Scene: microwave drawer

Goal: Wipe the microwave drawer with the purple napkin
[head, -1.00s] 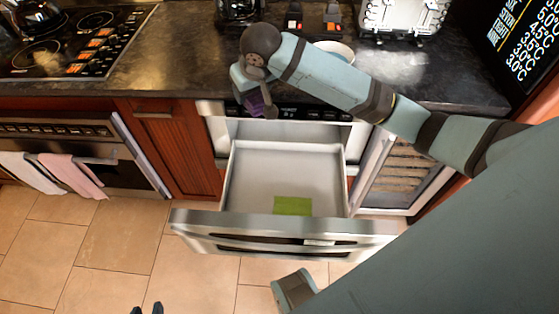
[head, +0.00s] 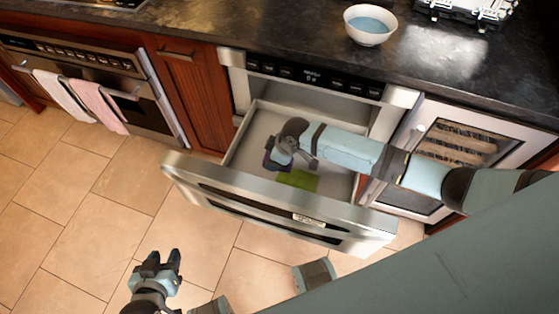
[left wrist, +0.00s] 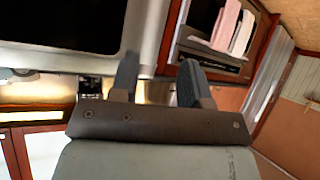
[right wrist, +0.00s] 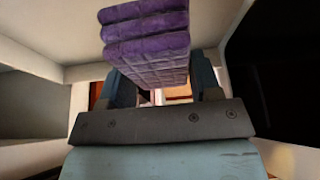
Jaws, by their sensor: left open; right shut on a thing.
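The microwave drawer (head: 235,190) is pulled open below the counter. A flat green patch (head: 298,180) lies on its floor near the front. My right gripper (head: 276,160) is inside the drawer, left of the green patch, and is mostly hidden by its own wrist. It is shut on the purple napkin (right wrist: 148,40), which looks folded and quilted in the right wrist view; only a dark purple sliver (head: 268,157) shows in the head view. I cannot tell whether the napkin touches the drawer floor. My left gripper (head: 163,257) is open and empty, outside the drawer above the floor tiles.
A white bowl (head: 370,25) stands on the dark counter (head: 270,35). An oven with pink and white towels (head: 100,105) is at the left. A glass-door cooler (head: 455,150) adjoins the drawer on the right. The tiled floor at the lower left is clear.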

